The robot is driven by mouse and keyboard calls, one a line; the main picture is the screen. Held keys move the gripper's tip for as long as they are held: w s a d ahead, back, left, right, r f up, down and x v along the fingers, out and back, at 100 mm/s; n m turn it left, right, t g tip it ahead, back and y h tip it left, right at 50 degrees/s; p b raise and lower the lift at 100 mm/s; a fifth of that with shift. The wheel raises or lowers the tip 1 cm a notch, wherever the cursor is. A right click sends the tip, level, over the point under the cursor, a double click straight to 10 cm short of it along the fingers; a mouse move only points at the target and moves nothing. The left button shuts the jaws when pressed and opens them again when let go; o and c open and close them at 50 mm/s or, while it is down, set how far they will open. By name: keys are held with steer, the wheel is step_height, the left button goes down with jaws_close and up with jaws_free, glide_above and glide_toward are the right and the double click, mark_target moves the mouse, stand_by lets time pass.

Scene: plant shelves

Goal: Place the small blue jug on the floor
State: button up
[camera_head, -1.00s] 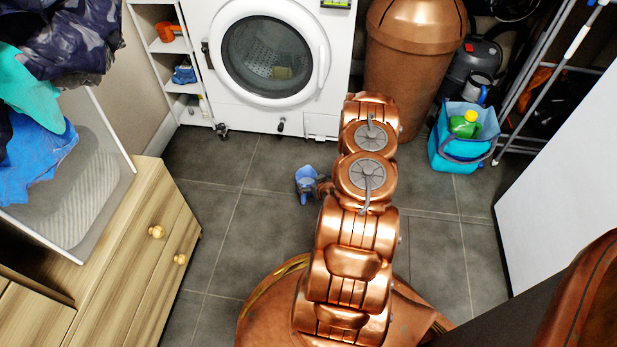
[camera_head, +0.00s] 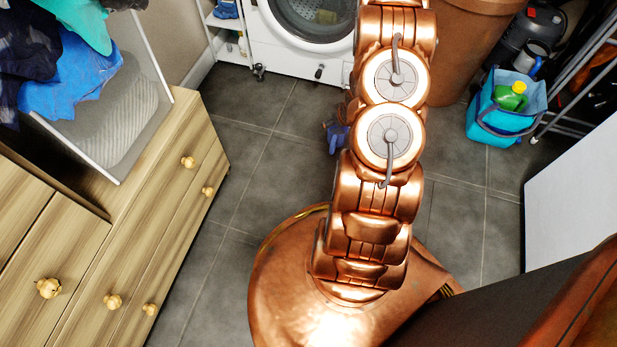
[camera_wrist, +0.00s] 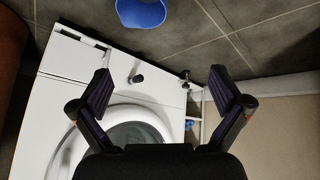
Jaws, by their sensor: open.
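The small blue jug (camera_head: 338,137) shows in the head view against the grey tiled floor, left of my arm, which hides part of it. It appears to stand on the floor. In the wrist view the blue jug (camera_wrist: 141,12) is at the top edge, cut off by the frame, with floor tiles around it. My gripper (camera_wrist: 160,82) is open and empty, its two dark fingers wide apart. The jug is clear of both fingers. In the head view my arm hides the gripper.
A white washing machine (camera_head: 290,57) stands at the back, beside a shelf (camera_head: 222,22). A copper bin (camera_head: 465,50) and a light-blue caddy (camera_head: 507,118) are at the back right. A wooden drawer unit (camera_head: 150,200) is at left. The floor (camera_head: 260,185) between is clear.

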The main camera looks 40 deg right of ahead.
steer(key=s+a+r+g, duration=0.3)
steer(key=a+r, duration=0.6)
steer(key=r, duration=0.2)
steer(key=s+a+r+g, duration=0.2)
steer(key=s+a+r, duration=0.1)
steer(key=a+r, duration=0.65)
steer(key=s+a+r+n+g+y, duration=0.1)
steer(key=s+a+r+g, duration=0.1)
steer(key=s+a+r, duration=0.5)
steer(key=s+a+r+g+y, duration=0.1)
steer(key=s+a+r, duration=0.6)
steer(key=s, duration=0.7)
steer(key=shift+s+a+r+n+g, duration=0.2)
steer(key=shift+a+r+n+g, duration=0.2)
steer(key=shift+a+g, duration=0.4)
steer(key=shift+d, duration=0.15)
step_height(320, 180, up, 41)
steer(key=t+p, duration=0.1)
steer(key=p, duration=3.8)
steer(key=shift+w, duration=0.25)
steer(key=shift+d, duration=0.1)
